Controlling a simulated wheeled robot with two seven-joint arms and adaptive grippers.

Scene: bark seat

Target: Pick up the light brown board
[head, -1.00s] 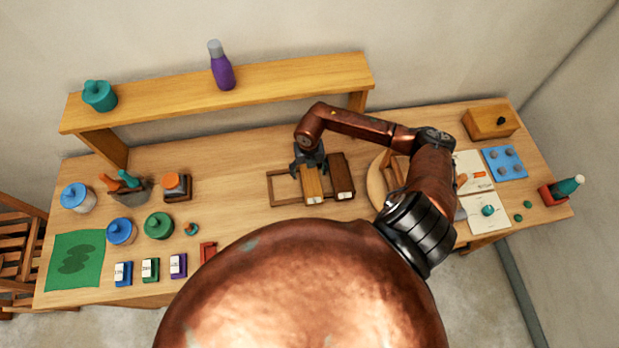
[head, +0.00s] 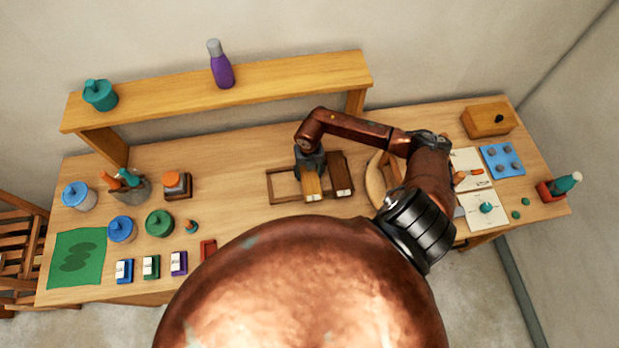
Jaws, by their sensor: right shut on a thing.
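The light brown board (head: 312,186) stands in the middle of the table, in a slot of a brown wooden frame (head: 285,199). A white label shows on its near end. My right gripper (head: 310,168) comes down over the far part of the board and is shut on it, hiding that part. A dark brown board (head: 340,174) with a white label stands just to its right. My left gripper is not in view.
A round wooden piece (head: 377,184) lies right of the dark board, near my right arm. A raised shelf (head: 270,85) with a purple bottle (head: 222,70) runs behind. Blue jars (head: 121,230) and small labelled boxes (head: 151,266) stand left.

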